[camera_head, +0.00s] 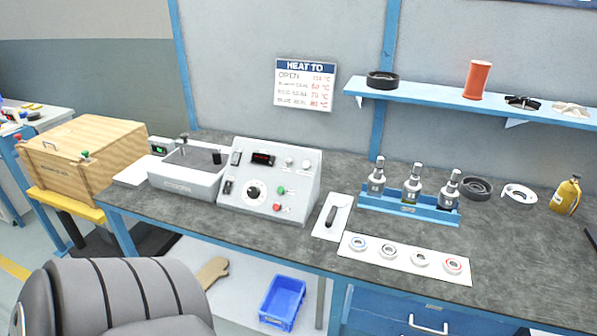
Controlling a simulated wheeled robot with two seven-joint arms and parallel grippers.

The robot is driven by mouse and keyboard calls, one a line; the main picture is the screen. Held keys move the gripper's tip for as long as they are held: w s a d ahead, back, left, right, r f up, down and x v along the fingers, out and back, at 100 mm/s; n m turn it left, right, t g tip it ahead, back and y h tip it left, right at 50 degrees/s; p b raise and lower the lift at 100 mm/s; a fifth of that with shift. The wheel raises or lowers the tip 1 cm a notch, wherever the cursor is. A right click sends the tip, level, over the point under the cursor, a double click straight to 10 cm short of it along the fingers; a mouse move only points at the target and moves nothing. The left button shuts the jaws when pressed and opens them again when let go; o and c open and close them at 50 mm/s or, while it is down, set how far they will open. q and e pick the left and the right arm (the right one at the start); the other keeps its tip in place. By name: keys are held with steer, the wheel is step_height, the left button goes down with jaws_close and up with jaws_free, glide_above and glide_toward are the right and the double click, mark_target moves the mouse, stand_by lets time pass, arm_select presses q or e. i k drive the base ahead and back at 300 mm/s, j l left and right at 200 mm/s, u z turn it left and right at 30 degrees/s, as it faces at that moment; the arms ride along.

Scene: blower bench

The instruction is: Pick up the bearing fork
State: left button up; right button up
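A small tool with a dark handle and a pale end, which looks like the bearing fork (331,217), lies on a white mat (322,231) near the front edge of the bench. It is just right of the grey control box and left of the white strip with rings. Its fine shape is too small to tell. Neither my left gripper nor my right gripper shows in the head view. Nothing is seen touching the tool.
The control box (285,165) stands left of the mat. A blue rack (407,211) with three silver-topped tools is to the right. The ring strip (375,260) lies in front of it. A blue shelf (440,99) hangs above. The right front bench is mostly clear.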

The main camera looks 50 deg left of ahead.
mark_target(331, 216)
steer(key=u, duration=1.25)
